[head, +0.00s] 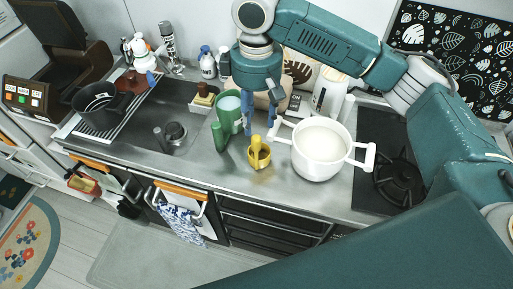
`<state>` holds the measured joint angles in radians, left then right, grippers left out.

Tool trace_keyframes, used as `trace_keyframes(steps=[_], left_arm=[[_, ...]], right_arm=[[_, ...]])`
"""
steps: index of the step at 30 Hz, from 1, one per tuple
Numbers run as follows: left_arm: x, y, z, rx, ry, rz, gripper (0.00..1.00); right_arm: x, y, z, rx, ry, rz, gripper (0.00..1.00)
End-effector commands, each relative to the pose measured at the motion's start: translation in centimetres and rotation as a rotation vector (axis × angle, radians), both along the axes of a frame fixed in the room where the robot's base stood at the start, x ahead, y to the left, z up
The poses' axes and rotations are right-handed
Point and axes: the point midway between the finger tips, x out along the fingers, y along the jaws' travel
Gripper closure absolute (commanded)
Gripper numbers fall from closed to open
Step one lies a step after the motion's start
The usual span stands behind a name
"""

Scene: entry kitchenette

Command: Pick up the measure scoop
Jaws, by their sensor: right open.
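The measure scoop looks to be the small yellow cup (259,159) with an upright yellow handle, on the steel counter in the head view. My right gripper (258,124) points down from above, with its blue fingers apart and nothing between them. Its fingertips appear just above and behind the scoop's handle. I cannot tell whether they touch it. My left gripper is not in view.
A white pot (318,165) stands close to the right of the scoop, its handle reaching toward it. A green cup (229,112) and a green bottle (219,137) stand to the left. The sink (178,108) lies farther left. A black stove (376,150) is at the right.

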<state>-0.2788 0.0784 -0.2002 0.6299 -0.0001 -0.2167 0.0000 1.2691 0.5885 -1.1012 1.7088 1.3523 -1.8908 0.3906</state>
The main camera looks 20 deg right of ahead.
Motion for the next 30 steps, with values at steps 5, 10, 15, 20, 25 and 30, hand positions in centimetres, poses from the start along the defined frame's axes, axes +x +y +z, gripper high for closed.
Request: trace_keyframes(steps=[5, 10, 15, 20, 25, 30], left_arm=[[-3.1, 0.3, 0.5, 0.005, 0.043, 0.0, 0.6], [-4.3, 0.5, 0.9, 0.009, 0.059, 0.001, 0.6], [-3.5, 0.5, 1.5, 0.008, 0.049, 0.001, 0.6], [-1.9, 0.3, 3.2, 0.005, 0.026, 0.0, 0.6], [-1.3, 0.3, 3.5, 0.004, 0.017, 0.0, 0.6], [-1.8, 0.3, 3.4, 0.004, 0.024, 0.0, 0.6]], right_arm=[[-0.2, -0.2, -2.4, -0.005, 0.008, -0.003, 0.58], [0.0, -0.1, -4.6, -0.003, 0.004, -0.002, 0.58], [0.0, 0.0, -5.7, -0.002, 0.005, -0.001, 0.58], [0.3, 0.1, -7.9, -0.003, 0.006, -0.002, 0.58], [0.4, 0.1, -10.0, -0.002, 0.002, 0.0, 0.58], [0.4, 0.1, -10.4, -0.002, 0.001, 0.0, 0.58]])
